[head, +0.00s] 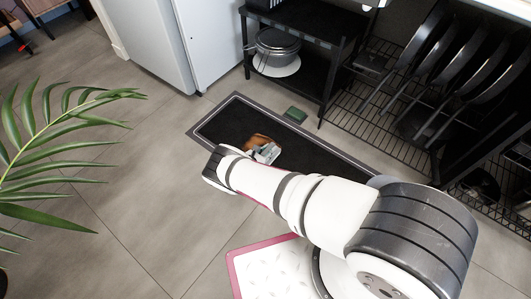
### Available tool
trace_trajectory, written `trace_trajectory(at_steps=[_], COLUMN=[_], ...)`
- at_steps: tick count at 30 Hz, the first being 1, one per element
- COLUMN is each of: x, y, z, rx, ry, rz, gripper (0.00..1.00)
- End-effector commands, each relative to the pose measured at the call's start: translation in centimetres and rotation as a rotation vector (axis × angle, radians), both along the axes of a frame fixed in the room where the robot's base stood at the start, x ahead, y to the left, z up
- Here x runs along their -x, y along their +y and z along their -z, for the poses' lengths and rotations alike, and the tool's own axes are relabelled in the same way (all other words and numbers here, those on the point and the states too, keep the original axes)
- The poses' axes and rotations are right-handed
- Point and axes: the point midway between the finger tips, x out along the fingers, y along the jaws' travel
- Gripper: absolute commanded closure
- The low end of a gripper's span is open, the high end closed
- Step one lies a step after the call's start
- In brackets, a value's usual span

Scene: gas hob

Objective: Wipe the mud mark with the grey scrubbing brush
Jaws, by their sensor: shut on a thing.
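An orange-brown patch, which looks like the mud mark (258,140), shows on the dark floor mat (218,115) beyond my arm. A small light grey piece, which looks like the grey scrubbing brush (268,154), is right at its near side and covers part of it. My gripper (260,155) is at the far end of my arm, shut on the brush, and is largely hidden behind my wrist. I cannot tell whether the bristles touch the mat.
A small green block (295,115) lies at the mat's far edge. A black shelf with a steel pot (278,52) and a wire rack with several dark pans (450,60) stand beyond. A plant (60,150) is at the left. Tiled floor is clear left of the mat.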

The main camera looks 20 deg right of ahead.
Motion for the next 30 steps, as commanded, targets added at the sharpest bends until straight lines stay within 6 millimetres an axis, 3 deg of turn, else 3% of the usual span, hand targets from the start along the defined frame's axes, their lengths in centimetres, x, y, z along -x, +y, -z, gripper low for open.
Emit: trace_trajectory(at_steps=[30], x=[-3.4], y=[-5.2], z=[0.2], rx=[-0.002], ry=[0.002], rz=[0.008], gripper=[1.00])
